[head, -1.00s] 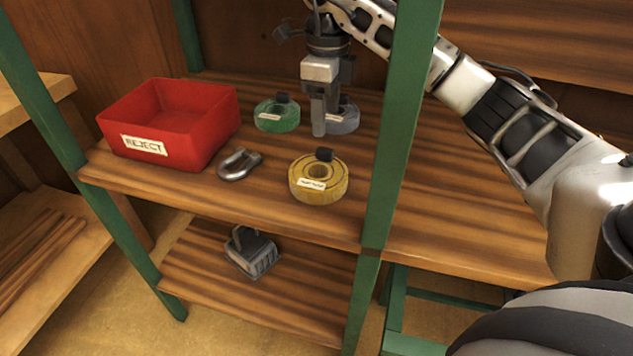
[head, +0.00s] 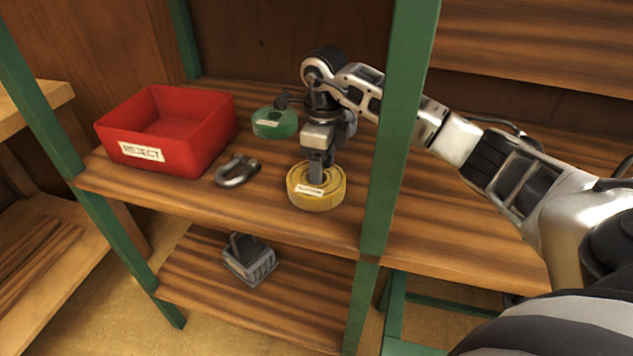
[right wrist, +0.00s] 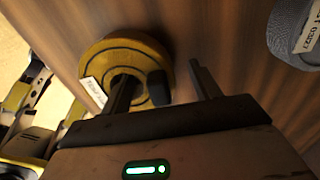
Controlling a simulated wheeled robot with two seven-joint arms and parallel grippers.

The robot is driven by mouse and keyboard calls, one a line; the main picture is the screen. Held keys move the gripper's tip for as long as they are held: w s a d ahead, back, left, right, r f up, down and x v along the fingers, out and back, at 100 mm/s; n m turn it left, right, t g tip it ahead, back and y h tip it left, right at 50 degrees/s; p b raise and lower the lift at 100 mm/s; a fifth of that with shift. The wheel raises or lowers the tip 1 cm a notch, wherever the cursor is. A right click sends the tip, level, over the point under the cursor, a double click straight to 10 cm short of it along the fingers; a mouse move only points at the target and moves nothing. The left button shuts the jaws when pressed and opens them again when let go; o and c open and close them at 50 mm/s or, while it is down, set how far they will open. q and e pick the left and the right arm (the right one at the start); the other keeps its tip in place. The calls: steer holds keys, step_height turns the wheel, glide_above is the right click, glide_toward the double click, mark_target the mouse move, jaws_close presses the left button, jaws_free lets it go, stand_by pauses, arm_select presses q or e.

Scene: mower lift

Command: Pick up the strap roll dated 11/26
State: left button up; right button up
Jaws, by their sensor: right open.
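A yellow strap roll (head: 318,202) with a white label lies flat near the shelf's front edge. It also shows in the right wrist view (right wrist: 105,48), where its label is too small to read. My right gripper (head: 316,180) points down at this roll, open. In the right wrist view, the roll's dark tab shows between the open fingers (right wrist: 162,75); I cannot tell whether they touch it. A green roll (head: 275,123) lies farther back. A grey roll (right wrist: 292,32), mostly hidden behind my arm in the head view, has a label seeming to end in 03/23. My left gripper is not in view.
A red bin (head: 190,142) marked REJECT stands at the left of the shelf. A metal shackle (head: 237,171) lies between it and the yellow roll. A green post (head: 393,140) rises close to my right arm. A grey block-like object (head: 249,260) sits on the lower shelf.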

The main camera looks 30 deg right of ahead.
steer(key=c, duration=1.3)
steer(key=shift+r, duration=0.1)
